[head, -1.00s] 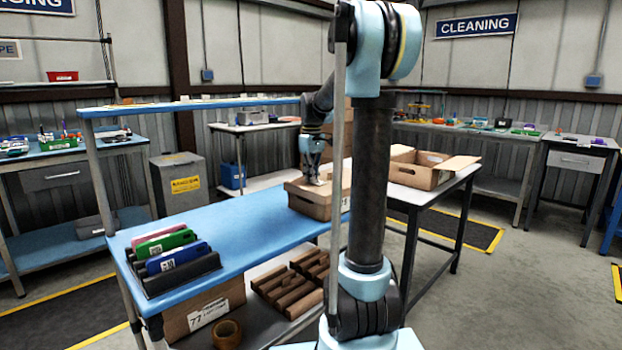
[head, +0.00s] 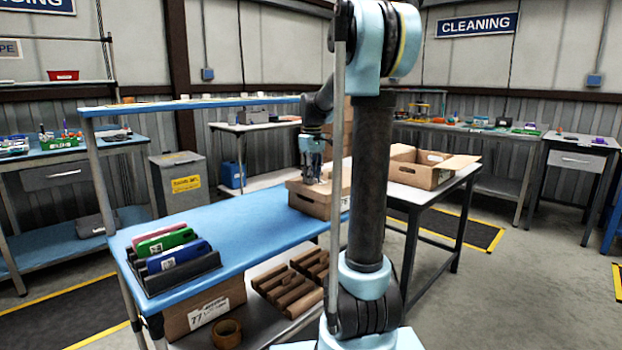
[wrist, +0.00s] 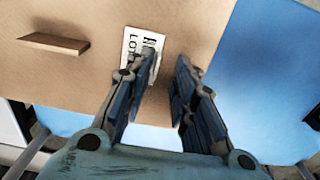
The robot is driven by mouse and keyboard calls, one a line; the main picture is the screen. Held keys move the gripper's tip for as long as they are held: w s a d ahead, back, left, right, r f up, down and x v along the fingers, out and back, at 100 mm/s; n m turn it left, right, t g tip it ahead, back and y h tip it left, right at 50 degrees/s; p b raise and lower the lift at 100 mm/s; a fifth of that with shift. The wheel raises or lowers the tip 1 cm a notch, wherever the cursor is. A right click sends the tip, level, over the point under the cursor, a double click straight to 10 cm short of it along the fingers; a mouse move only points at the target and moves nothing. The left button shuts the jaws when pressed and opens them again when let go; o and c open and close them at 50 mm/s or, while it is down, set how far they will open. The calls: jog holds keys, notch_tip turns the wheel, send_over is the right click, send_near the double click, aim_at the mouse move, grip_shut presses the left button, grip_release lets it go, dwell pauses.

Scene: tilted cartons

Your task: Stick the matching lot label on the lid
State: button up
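A brown carton (head: 309,203) stands on the blue bench top in the head view, with a hand hole in its side. My gripper (head: 313,182) points down at it, close over its top. In the wrist view the carton's brown surface (wrist: 75,75) fills the upper left. A white label (wrist: 141,47) with black print, partly reading "LO", shows against it and is partly covered by the left finger. My gripper (wrist: 168,62) has its fingertips a narrow gap apart, with nothing seen between them. Whether the label touches the finger I cannot tell.
A dark rack (head: 184,276) with pink, green and blue pieces bearing white labels stands at the bench's near left end. An open carton (head: 419,172) sits on the table at right. A shelf below holds brown blocks and a tape roll (head: 227,333). The bench middle is clear.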

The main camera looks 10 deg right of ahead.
dwell(0.3)
notch_tip(320, 180, up, 18)
dwell(1.3)
jog(key=shift+f, duration=0.1)
jog(key=s+d+f+m+t, duration=0.2)
jog(key=s+f+m, duration=0.5)
jog(key=s+f, duration=2.7)
jog(key=shift+s+f, duration=0.35)
jog(key=shift+f, duration=0.15)
jog(key=shift+w+f, duration=0.2)
jog(key=shift+w, duration=0.25)
